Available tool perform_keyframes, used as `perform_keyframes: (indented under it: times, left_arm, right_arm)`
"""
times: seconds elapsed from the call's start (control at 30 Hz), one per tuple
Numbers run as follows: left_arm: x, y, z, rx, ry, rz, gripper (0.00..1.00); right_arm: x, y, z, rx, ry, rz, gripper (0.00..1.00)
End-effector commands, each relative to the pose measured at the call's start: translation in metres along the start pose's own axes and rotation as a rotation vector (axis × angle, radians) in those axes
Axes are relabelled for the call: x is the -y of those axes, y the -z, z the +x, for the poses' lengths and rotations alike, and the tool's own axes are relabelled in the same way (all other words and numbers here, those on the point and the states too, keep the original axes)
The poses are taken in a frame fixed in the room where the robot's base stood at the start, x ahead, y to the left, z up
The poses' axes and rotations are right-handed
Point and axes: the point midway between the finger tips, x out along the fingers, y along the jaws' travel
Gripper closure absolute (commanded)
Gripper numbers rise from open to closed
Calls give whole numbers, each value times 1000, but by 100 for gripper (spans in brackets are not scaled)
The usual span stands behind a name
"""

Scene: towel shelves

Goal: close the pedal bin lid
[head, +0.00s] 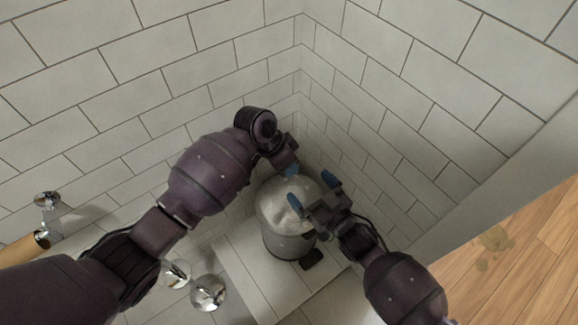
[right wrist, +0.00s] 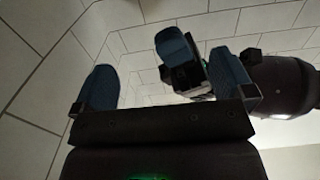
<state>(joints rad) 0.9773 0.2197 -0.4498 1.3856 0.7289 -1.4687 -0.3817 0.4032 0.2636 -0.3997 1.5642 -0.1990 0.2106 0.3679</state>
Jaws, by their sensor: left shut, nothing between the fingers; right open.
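The pedal bin (head: 284,242) stands in the tiled corner, a grey cylinder with a dark pedal (head: 312,259) at its front. Its pale domed lid (head: 272,205) lies over the top; I cannot tell if it sits fully down. My left gripper (head: 291,169) is shut and empty just above the lid's far edge. My right gripper (head: 313,190) is open over the right side of the lid, its fingers partly covering it. In the right wrist view, my right gripper's fingers (right wrist: 164,82) are spread, with my left gripper (right wrist: 177,48) behind them; no bin shows there.
White tiled walls (head: 410,90) close in behind and to the right of the bin. Round metal fittings (head: 208,292) and a wooden roll or bar (head: 22,248) are at the lower left. Wooden floor (head: 520,262) lies at the lower right.

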Motion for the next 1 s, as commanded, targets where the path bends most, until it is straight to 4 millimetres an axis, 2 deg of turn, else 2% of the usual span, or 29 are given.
perform_keyframes:
  times: [0.03, 0.17, 0.37, 0.63, 1.0]
  left_arm:
    - [0, -3, 5, 3, -6, -3, 100]
    - [0, -3, 6, 4, -6, -3, 100]
    - [0, -3, 5, 3, -5, -3, 100]
    - [0, -2, 4, 3, -4, -2, 100]
    - [0, -2, 3, 2, -4, -2, 100]
  right_arm:
    - [-2, -10, -9, 21, -4, 24, 0]
    - [-15, 6, -12, 13, -12, 124, 0]
    - [-18, 9, -50, 48, -78, 76, 0]
    - [-28, 22, -119, 130, -190, -47, 0]
    - [-41, 57, -223, 304, -329, -248, 0]
